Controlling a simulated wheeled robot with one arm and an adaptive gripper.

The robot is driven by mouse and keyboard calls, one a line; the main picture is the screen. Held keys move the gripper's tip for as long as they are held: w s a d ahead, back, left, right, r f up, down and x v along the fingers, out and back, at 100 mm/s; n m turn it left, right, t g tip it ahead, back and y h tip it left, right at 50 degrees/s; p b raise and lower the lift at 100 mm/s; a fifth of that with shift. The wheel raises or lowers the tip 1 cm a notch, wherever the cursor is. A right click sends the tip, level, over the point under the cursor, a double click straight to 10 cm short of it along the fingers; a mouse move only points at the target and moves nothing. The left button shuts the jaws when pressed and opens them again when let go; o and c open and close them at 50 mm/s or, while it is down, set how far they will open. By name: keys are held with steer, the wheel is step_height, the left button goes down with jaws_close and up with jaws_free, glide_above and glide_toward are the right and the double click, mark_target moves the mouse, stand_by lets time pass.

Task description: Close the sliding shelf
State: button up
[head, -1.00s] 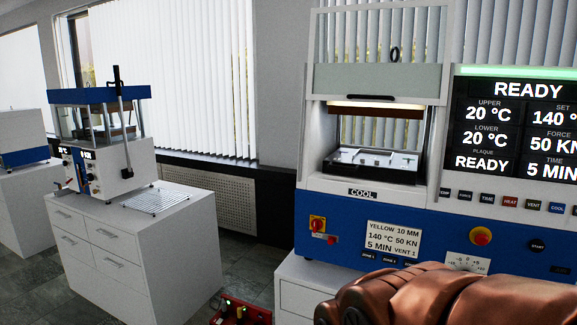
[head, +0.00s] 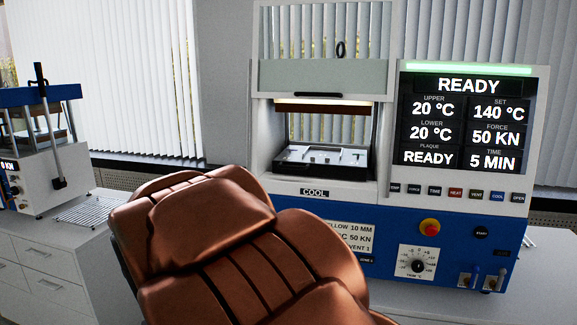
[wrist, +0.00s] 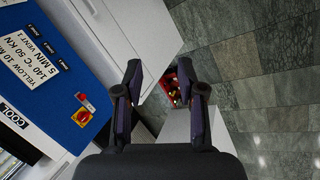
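The blue and white press (head: 395,225) stands at the centre right, its guard (head: 322,76) raised. Inside its lit opening is a dark shelf (head: 322,171) carrying a pale mould plate (head: 318,154). I cannot tell how far the shelf is slid out. My gripper (wrist: 158,80) shows in the wrist view, open and empty, with its two fingers apart above the floor and cabinet edges. In the wrist view the press front (wrist: 50,70) is at the left, apart from the fingers. The shelf is not clear in that view. In the head view my arm hides the gripper.
A second press (head: 35,155) and a wire rack (head: 92,207) stand on a drawer cabinet (head: 45,265) at the left. A red box (wrist: 171,88) is on the floor between cabinets. Tiled floor (wrist: 265,70) is free at the right of the wrist view.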

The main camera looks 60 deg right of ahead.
steer(key=w+d+r+h+p, duration=0.1)
steer(key=w+d+r+h, duration=0.3)
steer(key=d, duration=0.5)
steer(key=w+d+r+g+h+p, duration=0.1)
steer(key=w+d+r, duration=0.35)
steer(key=d, duration=0.55)
steer(key=w+d+r+h+p, duration=0.1)
steer(key=w+d+r+h, duration=0.3)
steer(key=d, duration=0.5)
steer(key=n+t+h+p, duration=0.1)
steer(key=n+h+p, duration=0.1)
glide_toward(292, 167)
steer(key=x, duration=0.3)
steer(key=p+x, duration=0.2)
steer(key=x, duration=0.4)
steer(key=shift+d, duration=0.2)
steer(key=shift+d+f+p, duration=0.2)
steer(key=shift+d+p, duration=0.15)
steer(key=shift+d, duration=0.3)
jaws_close()
